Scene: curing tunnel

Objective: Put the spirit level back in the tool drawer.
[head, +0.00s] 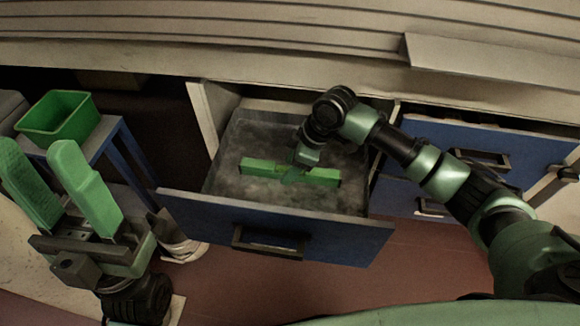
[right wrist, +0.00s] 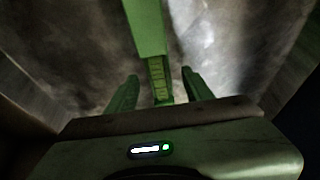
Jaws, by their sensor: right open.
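The spirit level (head: 262,167) is a long green bar lying inside the open tool drawer (head: 340,238), which has a blue front and a mottled grey inside. My right gripper (head: 296,176) reaches down into the drawer over the level's middle and hides part of it. In the right wrist view the level (right wrist: 145,28) runs between the two fingers of my open right gripper (right wrist: 160,84), with gaps beside it. My left gripper (head: 42,165) is at the lower left of the head view, its two green fingers apart with nothing between them, away from the drawer.
A green bin (head: 58,118) stands on a small blue-legged stand at the left. More blue drawers (head: 480,145) are at the right, the upper one partly open. A slatted pale surface (head: 200,40) runs across the back. Reddish floor shows in front of the open drawer.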

